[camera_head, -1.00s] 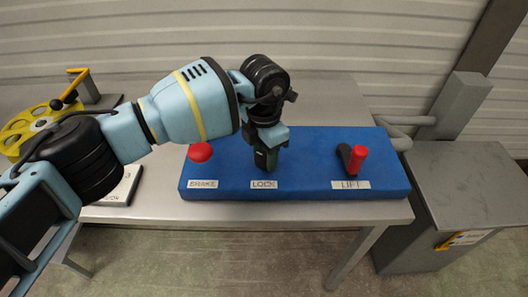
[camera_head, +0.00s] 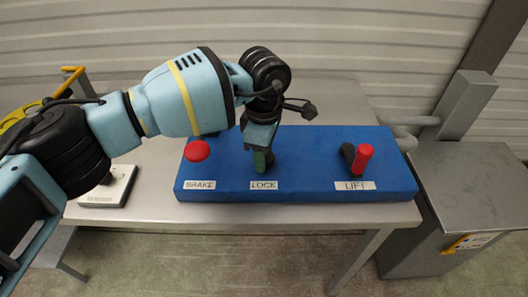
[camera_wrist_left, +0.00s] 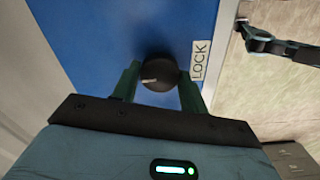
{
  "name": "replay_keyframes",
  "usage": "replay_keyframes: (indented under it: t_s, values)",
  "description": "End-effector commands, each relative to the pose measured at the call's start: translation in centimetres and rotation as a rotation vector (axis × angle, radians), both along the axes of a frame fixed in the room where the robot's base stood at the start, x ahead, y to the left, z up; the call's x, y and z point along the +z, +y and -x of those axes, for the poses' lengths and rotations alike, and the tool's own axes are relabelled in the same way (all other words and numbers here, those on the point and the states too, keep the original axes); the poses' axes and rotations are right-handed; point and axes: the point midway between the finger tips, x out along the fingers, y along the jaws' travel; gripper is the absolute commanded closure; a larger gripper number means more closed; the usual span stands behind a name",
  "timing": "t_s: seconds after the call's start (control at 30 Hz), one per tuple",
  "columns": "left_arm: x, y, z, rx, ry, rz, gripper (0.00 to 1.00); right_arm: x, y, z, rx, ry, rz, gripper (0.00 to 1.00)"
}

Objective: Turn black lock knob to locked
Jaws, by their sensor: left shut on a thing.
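The black lock knob (camera_wrist_left: 158,73) shows in the left wrist view on the blue panel (camera_wrist_left: 110,30), beside the LOCK label (camera_wrist_left: 200,60). A short pale mark on the knob points to the left in that view. My left gripper (camera_wrist_left: 158,85) has one green finger on each side of the knob and is shut on it. In the head view the left gripper (camera_head: 263,160) points down just above the LOCK label (camera_head: 264,185), and its fingers and wrist hide most of the knob.
On the blue panel (camera_head: 315,165), a red BRAKE button (camera_head: 197,151) lies left of the gripper and a red-handled LIFT lever (camera_head: 364,158) stands to the right. A grey cabinet (camera_head: 460,195) stands right of the table.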

Motion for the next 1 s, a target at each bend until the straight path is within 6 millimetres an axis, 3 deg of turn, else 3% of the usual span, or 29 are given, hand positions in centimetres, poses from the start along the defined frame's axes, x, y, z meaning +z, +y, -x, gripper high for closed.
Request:
replay_keyframes:
  t_s: [0.3,0.83,0.87,1.0]
  values:
    - [0.00,-0.01,-0.01,-0.111,-0.001,0.001,0.79,-0.29,-0.01,-0.28,0.000,-0.004,0.000,0.27]
    - [0.05,-0.01,-0.01,-0.131,-0.001,0.000,0.79,-0.30,-0.01,-0.19,0.001,-0.002,0.000,0.27]
    - [0.05,-0.01,-0.01,-0.131,-0.001,0.000,0.53,-0.31,-0.02,-0.15,0.001,-0.001,0.000,0.27]
    - [0.04,-0.01,-0.01,-0.130,-0.001,0.000,0.35,-0.33,-0.01,0.11,0.001,0.003,0.000,0.27]
